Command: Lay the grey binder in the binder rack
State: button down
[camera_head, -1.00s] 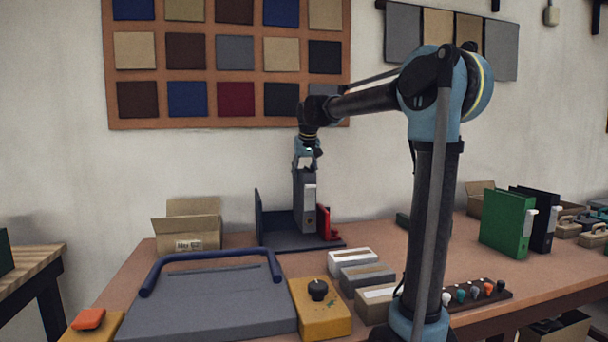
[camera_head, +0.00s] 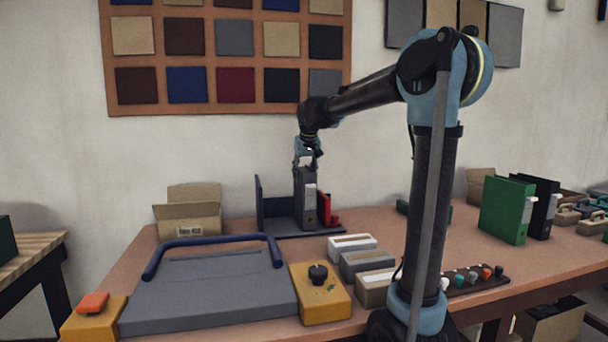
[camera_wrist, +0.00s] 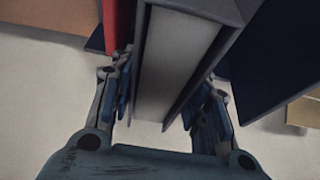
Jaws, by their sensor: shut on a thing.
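The grey binder (camera_head: 306,197) is upright in the binder rack (camera_head: 282,228), between the rack's dark tall side and a red part on its right. Its lower end is at the rack's base; I cannot tell if it rests on it. My gripper (camera_head: 305,163) is above the binder, shut on its upper end. In the wrist view my gripper (camera_wrist: 160,105) has a finger on each side of the grey binder (camera_wrist: 180,60). The rack's dark side (camera_wrist: 275,60) is at the right there, and the red part (camera_wrist: 117,22) at the left.
A cardboard box (camera_head: 188,215) stands left of the rack. A large grey press with a blue handle (camera_head: 210,290), a yellow control box (camera_head: 320,292) and several small boxes (camera_head: 362,262) lie in front. Green (camera_head: 507,210) and black binders stand at the right.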

dwell(0.3)
jog(key=c, duration=0.8)
grip_release()
jog(key=v, duration=1.1)
jog(key=shift+s+r, duration=0.2)
jog(key=shift+r, duration=0.15)
jog(key=shift+s, duration=0.1)
